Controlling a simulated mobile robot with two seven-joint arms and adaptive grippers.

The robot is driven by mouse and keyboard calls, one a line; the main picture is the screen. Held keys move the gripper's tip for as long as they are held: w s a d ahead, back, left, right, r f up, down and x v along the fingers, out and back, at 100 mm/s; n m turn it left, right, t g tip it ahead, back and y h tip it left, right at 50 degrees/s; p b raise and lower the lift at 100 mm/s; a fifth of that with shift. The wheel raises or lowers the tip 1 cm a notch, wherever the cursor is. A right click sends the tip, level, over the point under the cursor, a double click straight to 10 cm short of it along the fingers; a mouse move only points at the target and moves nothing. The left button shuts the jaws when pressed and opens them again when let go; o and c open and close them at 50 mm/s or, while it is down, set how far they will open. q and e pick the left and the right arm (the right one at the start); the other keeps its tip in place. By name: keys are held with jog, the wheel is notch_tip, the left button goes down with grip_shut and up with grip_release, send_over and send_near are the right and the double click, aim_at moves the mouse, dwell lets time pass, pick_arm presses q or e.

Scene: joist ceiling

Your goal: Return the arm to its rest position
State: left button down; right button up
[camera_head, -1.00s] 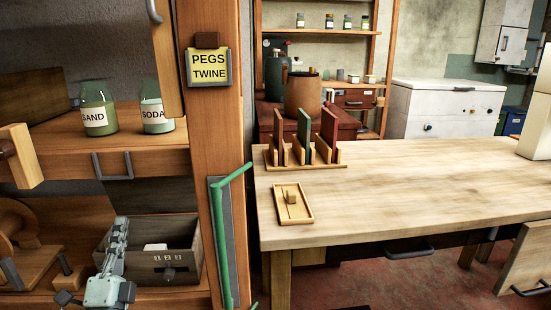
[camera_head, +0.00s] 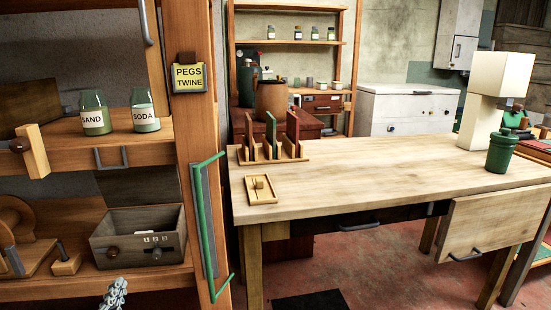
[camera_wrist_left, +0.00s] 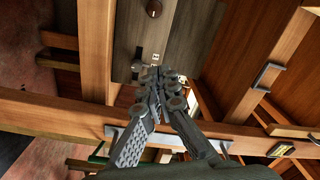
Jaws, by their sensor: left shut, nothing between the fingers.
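My left gripper (camera_head: 115,292) shows at the bottom edge of the head view, in front of the lower shelf. Only a small part of it is in the picture. In the left wrist view its fingers (camera_wrist_left: 160,78) are together with nothing between them. A grey drawer box (camera_head: 140,240) with a dark knob stands on the lower shelf just above and behind the gripper. The gripper looks apart from the box. The rest of the left arm is out of the head view. My right gripper is not in view.
Jars marked SAND (camera_head: 94,112) and SODA (camera_head: 145,110) stand on the upper shelf. A wooden table (camera_head: 370,180) holds a small tray (camera_head: 262,188), a rack and a green canister (camera_head: 501,150). Red floor shows below the table.

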pick_arm(q)
jog(key=s+d+f+n+g+h, duration=0.1)
jog(key=s+d+f+n+g, duration=0.15)
jog(key=f, duration=0.25)
jog(key=s+d+f+n+g, duration=0.1)
jog(key=s+f+g, duration=0.15)
jog(key=f, duration=0.25)
jog(key=s+d+f+n+g+h+p, duration=0.1)
jog(key=s+f+g, duration=0.4)
jog(key=s, duration=0.5)
jog(key=s+d+f+n+g+h, duration=0.1)
jog(key=s+d+f+n+g, duration=0.3)
jog(key=s+f, duration=0.3)
jog(key=s+d, duration=0.1)
jog(key=s, duration=0.2)
jog(key=shift+d+g+p, duration=0.3)
jog(key=shift+g+p, duration=0.1)
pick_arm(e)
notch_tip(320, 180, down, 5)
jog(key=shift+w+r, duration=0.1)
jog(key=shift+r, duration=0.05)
